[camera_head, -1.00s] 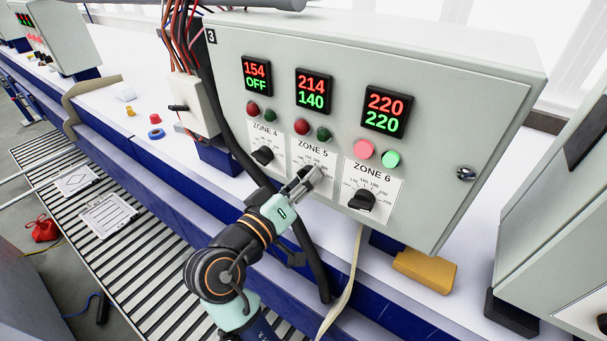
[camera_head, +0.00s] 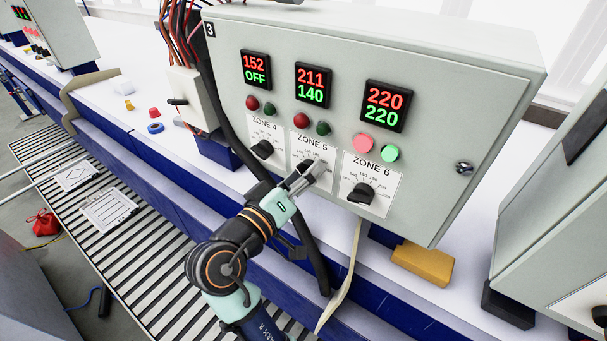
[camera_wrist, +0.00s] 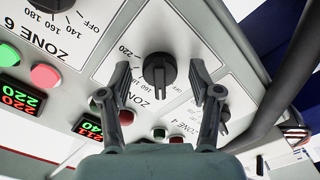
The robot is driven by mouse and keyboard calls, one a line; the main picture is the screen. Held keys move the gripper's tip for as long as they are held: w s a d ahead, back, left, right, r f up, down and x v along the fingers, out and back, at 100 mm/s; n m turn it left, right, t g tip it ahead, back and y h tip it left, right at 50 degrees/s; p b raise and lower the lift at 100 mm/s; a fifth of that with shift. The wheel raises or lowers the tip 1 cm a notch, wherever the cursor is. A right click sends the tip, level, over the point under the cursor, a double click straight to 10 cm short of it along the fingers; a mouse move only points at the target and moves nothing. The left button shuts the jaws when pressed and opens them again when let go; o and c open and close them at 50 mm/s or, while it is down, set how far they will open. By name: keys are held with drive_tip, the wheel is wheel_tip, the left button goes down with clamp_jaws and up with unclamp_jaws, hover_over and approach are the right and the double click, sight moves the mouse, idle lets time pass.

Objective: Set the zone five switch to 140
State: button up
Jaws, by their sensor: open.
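The zone five panel (camera_head: 312,145) is the middle of three dials on the grey cabinet. Its display (camera_head: 312,86) reads 211 in red and 140 in green. My gripper (camera_head: 312,172) is in front of its black knob and hides it in the head view. The wrist view shows the knob (camera_wrist: 158,73) between my two spread fingers (camera_wrist: 163,88), with visible gaps on both sides. The knob's bar runs up and down in that view, one end towards the lower dial numbers. The exact number it points to is hard to read.
The zone four knob (camera_head: 263,149) and zone six knob (camera_head: 362,193) sit close on either side. Red and green lamps are above the dials. A thick black cable (camera_head: 235,140) runs beside the cabinet. A yellow block (camera_head: 422,263) lies below it.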

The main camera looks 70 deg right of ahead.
drive_tip(key=v, duration=1.2)
drive_tip(key=w+a+f+n+t+y+p, duration=0.3)
drive_tip(key=w+a+f+n+t+y, duration=0.5)
drive_tip(key=a+t, duration=0.45)
drive_tip(key=s+a+n+t+y, duration=0.1)
drive_tip(key=a+n+t+y, duration=0.2)
drive_tip(key=a+y, duration=0.6)
drive_tip(key=a+t, duration=0.1)
drive_tip(key=a, duration=0.5)
drive_tip(key=shift+s+a+f+n+t, duration=0.25)
drive_tip(key=shift+s+a+n+t, duration=0.1)
drive_tip(key=shift+n, duration=0.05)
